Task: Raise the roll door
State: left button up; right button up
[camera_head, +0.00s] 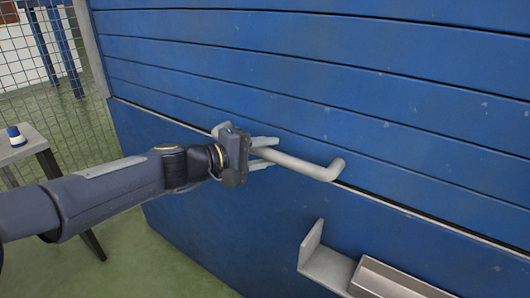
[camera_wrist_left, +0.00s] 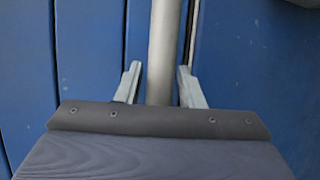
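The roll door (camera_head: 330,75) is made of blue horizontal slats. A dark gap runs along its lower edge, above a blue lower panel (camera_head: 270,230). A pale grey bar handle (camera_head: 310,168) is fixed near the door's bottom edge. My left gripper (camera_head: 265,153) is at the left part of the handle. In the left wrist view the handle (camera_wrist_left: 164,50) passes between the two fingers, with a visible gap on each side. The fingers look open around it and not closed on it. My right gripper is in neither view.
A grey metal bracket (camera_head: 322,262) and a tray-like channel (camera_head: 390,282) stick out at the lower right. At the left are a table (camera_head: 25,147) with a small blue and white object (camera_head: 16,136) and a wire mesh fence (camera_head: 45,60). Green floor (camera_head: 165,262) shows below.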

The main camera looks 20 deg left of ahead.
pick_arm(q)
grip_shut()
jog(key=shift+r, duration=0.1)
notch_tip(320, 180, up, 44)
jog(key=p, duration=3.3)
jog(key=shift+o, duration=1.5)
grip_release()
